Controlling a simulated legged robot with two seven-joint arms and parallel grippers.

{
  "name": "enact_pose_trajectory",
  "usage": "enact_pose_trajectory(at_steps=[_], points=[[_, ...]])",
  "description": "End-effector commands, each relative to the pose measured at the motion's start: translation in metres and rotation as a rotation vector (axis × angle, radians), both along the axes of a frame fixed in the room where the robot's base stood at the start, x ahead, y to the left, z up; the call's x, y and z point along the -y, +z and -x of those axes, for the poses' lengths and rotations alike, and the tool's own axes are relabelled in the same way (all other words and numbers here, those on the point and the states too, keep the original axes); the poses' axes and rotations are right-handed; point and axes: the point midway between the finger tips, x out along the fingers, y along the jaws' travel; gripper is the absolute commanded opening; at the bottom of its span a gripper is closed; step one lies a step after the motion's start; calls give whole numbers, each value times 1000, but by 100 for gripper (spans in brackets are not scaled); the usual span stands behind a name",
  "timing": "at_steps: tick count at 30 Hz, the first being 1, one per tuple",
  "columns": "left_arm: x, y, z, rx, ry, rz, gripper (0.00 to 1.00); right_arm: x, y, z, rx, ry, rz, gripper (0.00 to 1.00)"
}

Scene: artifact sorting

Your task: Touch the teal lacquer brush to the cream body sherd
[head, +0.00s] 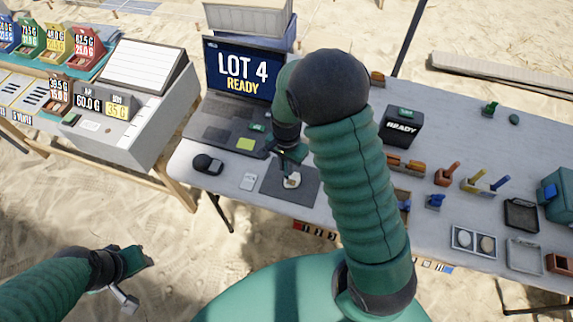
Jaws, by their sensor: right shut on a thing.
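The cream body sherd (292,181) is a small pale piece lying on the dark grey mat (306,186) in front of the laptop. My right gripper (290,162) is directly above the sherd and shut on a small teal thing, which looks like the teal lacquer brush. Gripper and arm hide most of it. I cannot tell whether its tip touches the sherd or is just above it. My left gripper (135,268) hangs over the sand at the lower left, away from the tables, with no held thing visible. Its jaw opening is unclear.
A laptop (240,75) reading "LOT 4 READY" stands behind the mat. Right of my arm are a dark "READY" box (402,124), coloured-handled tools (484,184) and a tray with two pale ovals (474,226).

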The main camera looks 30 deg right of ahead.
Motion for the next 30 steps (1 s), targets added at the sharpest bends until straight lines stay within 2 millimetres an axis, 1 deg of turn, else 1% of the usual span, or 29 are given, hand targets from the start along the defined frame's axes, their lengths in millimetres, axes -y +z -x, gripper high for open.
enact_pose_trajectory(at_steps=[1,15,30], points=[[0,7,0,0,0,0,36,0,8,0,0,0,0,0],[0,38,0,0,0,0,36,0,40,0,0,0,0,0],[0,37,0,0,0,0,36,0,38,0,0,0,0,0]])
